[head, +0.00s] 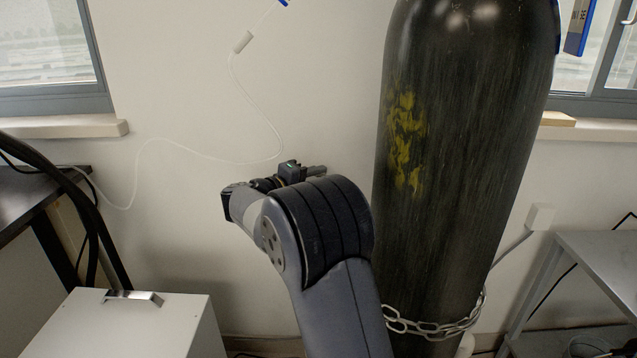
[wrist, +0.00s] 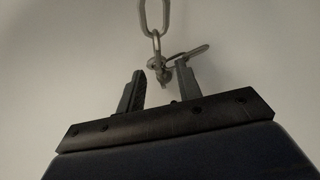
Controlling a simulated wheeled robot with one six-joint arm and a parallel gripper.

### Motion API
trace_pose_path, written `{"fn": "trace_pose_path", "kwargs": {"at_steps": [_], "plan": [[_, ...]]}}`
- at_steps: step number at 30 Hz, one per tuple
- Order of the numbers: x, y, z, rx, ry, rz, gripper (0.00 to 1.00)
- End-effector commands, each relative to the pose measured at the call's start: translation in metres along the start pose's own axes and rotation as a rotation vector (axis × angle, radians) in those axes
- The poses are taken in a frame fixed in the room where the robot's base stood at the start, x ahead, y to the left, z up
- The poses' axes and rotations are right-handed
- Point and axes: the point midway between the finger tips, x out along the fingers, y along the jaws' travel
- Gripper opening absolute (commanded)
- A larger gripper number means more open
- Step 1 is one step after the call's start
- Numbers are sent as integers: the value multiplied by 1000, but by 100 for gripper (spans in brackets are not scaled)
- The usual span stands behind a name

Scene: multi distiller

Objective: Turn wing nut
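In the wrist view, a small metal fitting that looks like the wing nut (wrist: 161,72) sits against the pale wall, below hanging chain links (wrist: 154,16). It is small and dim, so its wings are hard to make out. My gripper (wrist: 162,76) is open, with one dark finger on each side of the fitting in the picture. The right finger lies close to it; I cannot tell whether they touch. Nothing is held. In the head view my gripper (head: 316,171) is near the wall, left of the cylinder, mostly behind my own arm. The wing nut is hidden there.
A tall black gas cylinder (head: 460,150) stands right of my arm, with a chain (head: 430,326) around its lower part. A white box (head: 130,325) and dark table (head: 35,190) are at left. A grey table (head: 600,262) is at right. A thin tube (head: 236,95) hangs on the wall.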

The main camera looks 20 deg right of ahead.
Motion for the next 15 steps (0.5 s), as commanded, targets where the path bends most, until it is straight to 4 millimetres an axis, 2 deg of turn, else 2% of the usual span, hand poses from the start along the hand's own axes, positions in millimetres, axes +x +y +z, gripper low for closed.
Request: {"fn": "trace_pose_path", "kwargs": {"at_steps": [4,13,15], "plan": [[11,0,0,0,-1,0,33],[13,0,0,-1,0,0,33],[13,0,0,-1,0,0,28]]}}
